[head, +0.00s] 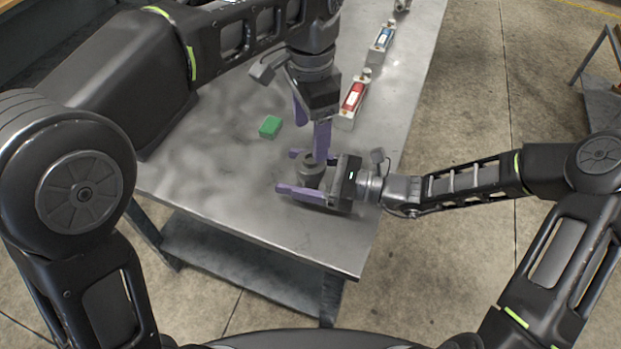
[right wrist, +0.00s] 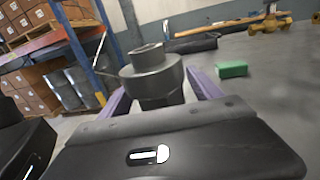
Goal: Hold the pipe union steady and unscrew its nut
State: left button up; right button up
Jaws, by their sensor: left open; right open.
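The pipe union (head: 311,172) is a dark grey, stepped round fitting standing upright on the metal table. In the right wrist view the union (right wrist: 152,78) shows a wide round collar with a narrower top. My right gripper (head: 292,171) is open, with one purple finger on each side of the union; I cannot tell whether they touch it. My left gripper (head: 313,138) is open and points down from above, just behind the union, with one finger close beside its top. Which part of the union is the nut is not clear.
A green block (head: 270,127) lies on the metal table (head: 215,180), left of the grippers. The table's front left is clear. Shelves with boxes (right wrist: 35,77) stand in the background.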

jog(key=shift+c, duration=0.5)
grip_shut()
dwell(0.3)
